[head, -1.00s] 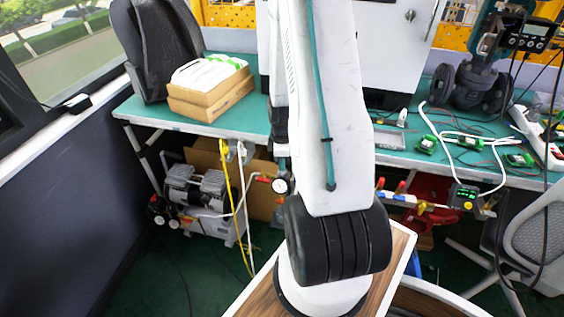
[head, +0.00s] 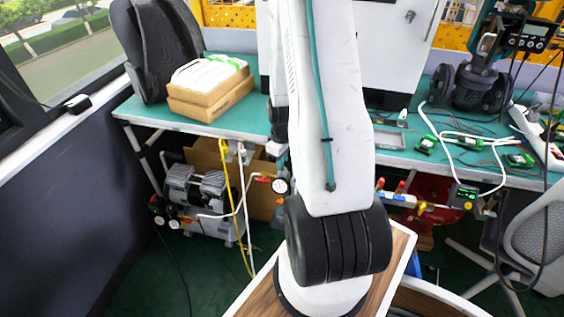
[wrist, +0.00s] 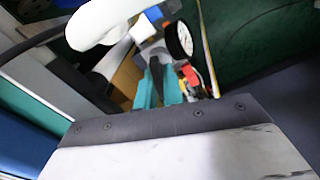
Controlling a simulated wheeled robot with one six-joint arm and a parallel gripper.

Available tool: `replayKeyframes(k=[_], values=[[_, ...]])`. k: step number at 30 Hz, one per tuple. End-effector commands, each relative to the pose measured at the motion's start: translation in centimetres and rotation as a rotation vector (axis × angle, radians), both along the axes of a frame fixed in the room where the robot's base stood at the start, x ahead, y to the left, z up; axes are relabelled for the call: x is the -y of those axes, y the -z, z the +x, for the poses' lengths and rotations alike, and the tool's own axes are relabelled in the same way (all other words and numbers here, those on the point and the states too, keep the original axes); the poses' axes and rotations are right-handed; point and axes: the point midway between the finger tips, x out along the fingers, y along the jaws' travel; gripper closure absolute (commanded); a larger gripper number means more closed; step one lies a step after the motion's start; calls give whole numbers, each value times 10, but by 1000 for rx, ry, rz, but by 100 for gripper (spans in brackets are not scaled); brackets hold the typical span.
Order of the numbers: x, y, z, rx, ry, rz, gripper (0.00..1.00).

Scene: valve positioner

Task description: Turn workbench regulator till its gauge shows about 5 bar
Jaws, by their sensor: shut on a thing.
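The regulator's round white gauge (head: 281,186) hangs below the front edge of the workbench in the head view, just left of my arm. The gauge (wrist: 180,40) also shows edge-on in the wrist view, and its reading cannot be made out in either view. My gripper (wrist: 158,82) shows teal fingers in the wrist view, with a dark part between them. It is shut on the regulator knob, close beside the gauge. The knob itself is mostly hidden by the fingers. In the head view my arm hides most of the gripper.
The green workbench (head: 190,124) carries cardboard boxes (head: 211,100) and wiring. A compressor (head: 199,197) stands under it, with yellow and white hoses (head: 245,215) hanging nearby. A manifold with coloured taps (head: 397,198) sits right of my arm. A chair (head: 545,235) stands at the right.

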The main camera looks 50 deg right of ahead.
Motion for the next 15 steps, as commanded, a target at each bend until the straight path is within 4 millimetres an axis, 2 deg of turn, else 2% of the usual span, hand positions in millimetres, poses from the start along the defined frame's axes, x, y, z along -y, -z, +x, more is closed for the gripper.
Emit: replayKeyframes(k=[6,15], values=[[1,0,0,1,127,-1,100],[1,0,0,1,214,-1,100]])
